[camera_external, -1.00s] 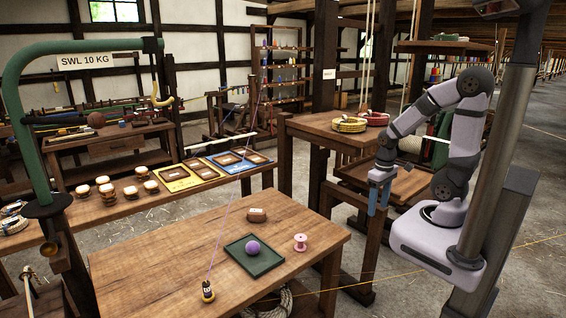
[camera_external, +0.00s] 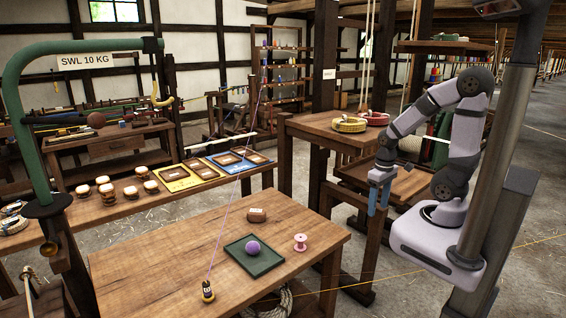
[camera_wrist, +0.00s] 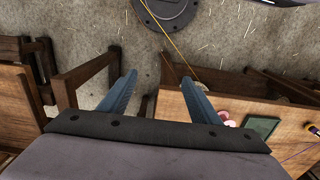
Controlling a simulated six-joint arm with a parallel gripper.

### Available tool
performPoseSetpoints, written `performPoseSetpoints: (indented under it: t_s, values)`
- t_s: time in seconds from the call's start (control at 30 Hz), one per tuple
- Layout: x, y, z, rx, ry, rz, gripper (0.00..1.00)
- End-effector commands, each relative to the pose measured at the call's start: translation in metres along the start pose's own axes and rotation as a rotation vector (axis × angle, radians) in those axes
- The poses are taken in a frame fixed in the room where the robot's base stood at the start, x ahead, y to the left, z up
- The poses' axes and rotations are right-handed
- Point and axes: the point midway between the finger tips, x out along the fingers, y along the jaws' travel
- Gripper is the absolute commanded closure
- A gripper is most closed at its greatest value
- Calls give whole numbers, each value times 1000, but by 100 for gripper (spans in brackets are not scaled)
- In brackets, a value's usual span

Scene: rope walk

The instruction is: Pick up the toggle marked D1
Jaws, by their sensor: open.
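I cannot read a D1 mark on anything. Several small brown pieces with pale bands (camera_external: 108,193) stand on the long bench at the left; they may be the toggles, but I cannot tell. A small brown block (camera_external: 257,215) with a pale label lies near the back edge of the front table. My gripper (camera_external: 379,198) is open and empty, pointing down, to the right of the front table and apart from everything.
The front table (camera_external: 160,255) holds a green tray (camera_external: 267,265) with a purple ball (camera_external: 253,247), a pink spool (camera_external: 300,243) and a dark-and-yellow piece (camera_external: 208,291) on a thin purple line. A green hoist post (camera_external: 22,130) stands at left. The table's left part is clear.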

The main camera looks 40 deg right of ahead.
Motion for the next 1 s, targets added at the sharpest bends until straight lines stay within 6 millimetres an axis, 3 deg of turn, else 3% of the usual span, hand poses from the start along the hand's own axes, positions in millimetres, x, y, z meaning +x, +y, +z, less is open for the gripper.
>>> performPoseSetpoints:
  t_s: [0.13, 0.2, 0.57, 0.97, 1.0]
  values:
    - [0, 0, 0, 0, 0, 0, 45]
    - [0, 0, 0, 0, 0, 0, 60]
    - [-2, 0, 0, 0, 1, 0, 60]
    - [-54, 0, -1, 0, 7, 0, 60]
    - [-43, -11, -14, -34, 36, -18, 60]
